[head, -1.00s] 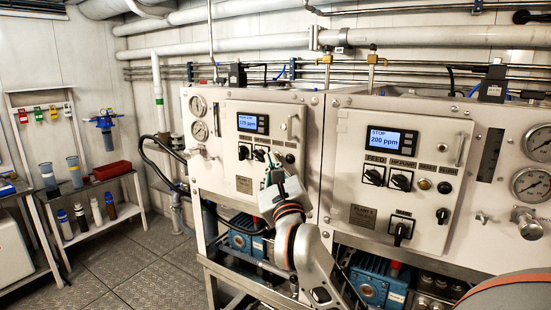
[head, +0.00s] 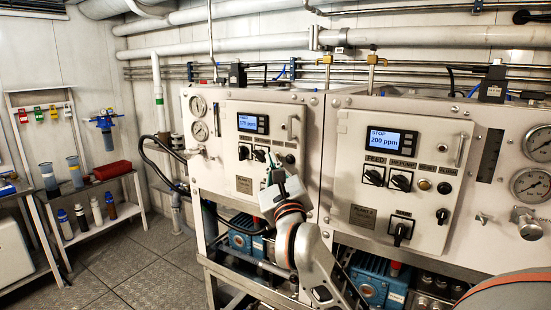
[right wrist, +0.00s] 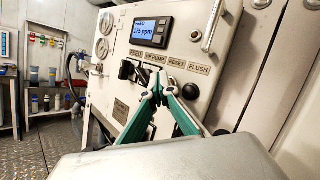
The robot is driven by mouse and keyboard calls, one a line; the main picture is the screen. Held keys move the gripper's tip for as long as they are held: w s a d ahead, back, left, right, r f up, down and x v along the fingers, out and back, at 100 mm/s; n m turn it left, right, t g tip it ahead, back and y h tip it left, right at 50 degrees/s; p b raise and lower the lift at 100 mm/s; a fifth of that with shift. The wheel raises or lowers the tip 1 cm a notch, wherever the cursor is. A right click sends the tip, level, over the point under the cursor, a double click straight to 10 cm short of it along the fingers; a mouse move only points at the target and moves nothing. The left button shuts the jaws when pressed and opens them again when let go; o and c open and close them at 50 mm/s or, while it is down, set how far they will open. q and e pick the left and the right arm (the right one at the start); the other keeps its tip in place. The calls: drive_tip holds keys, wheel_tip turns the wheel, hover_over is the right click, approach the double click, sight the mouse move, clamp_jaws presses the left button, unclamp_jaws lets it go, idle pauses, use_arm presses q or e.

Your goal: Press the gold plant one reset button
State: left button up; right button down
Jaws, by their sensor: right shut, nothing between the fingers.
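The left control panel (head: 245,205) has a small display, two black selector knobs and a black button. In the right wrist view its labels read FEED, HP PUMP, RESET and FLUSH, and the display (right wrist: 152,32) reads 175 ppm. My right gripper (head: 268,160) is shut and empty, in front of this panel. In the right wrist view its green fingertips (right wrist: 157,82) meet below the HP PUMP and RESET labels. The gold reset button under the RESET label is hidden behind the fingers; contact cannot be told. The black flush button (right wrist: 190,91) is just right of them. My left gripper is not in view.
A second panel (head: 375,235) to the right reads STOP, 200 ppm, with its own amber button (head: 424,184) and knobs. A vertical handle (right wrist: 212,29) stands out above the flush button. Blue pumps (head: 245,242) sit below. Shelves with bottles (head: 64,224) stand at left.

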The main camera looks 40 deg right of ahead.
drive_tip(key=shift+s+a, duration=0.3)
drive_tip(key=shift+a, duration=0.35)
drive_tip(key=a, duration=0.1)
drive_tip(key=s+a+p, duration=0.1)
drive_tip(key=a, duration=0.1)
drive_tip(key=s+a, duration=0.1)
drive_tip(key=shift+a+p, duration=0.3)
drive_tip(key=shift+p, duration=0.05)
idle(0.8)
